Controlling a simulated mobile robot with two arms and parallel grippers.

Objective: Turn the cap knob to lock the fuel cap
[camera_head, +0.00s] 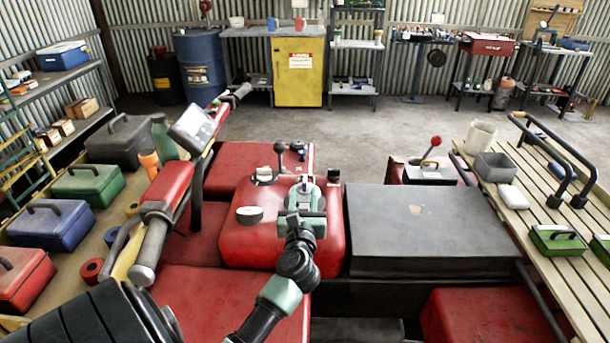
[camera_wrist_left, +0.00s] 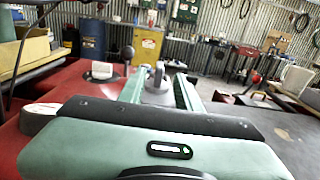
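The grey fuel cap with its upright knob (camera_wrist_left: 158,76) shows in the left wrist view, on top of the red tank (camera_head: 240,240). My left gripper (camera_head: 305,190) is over the tank top in the head view and largely hides the cap there. In the left wrist view its two green fingers reach forward on either side of the cap. The fingers stand apart, with a gap visible beside the knob, so the gripper looks open. Whether a finger touches the cap's base, I cannot tell. My right gripper is in neither view.
A black-knobbed lever (camera_head: 279,150) and a pale round fitting (camera_head: 264,175) stand left of the gripper. The handlebar (camera_head: 158,215) is further left. A flat black seat (camera_head: 425,230) lies right of the tank.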

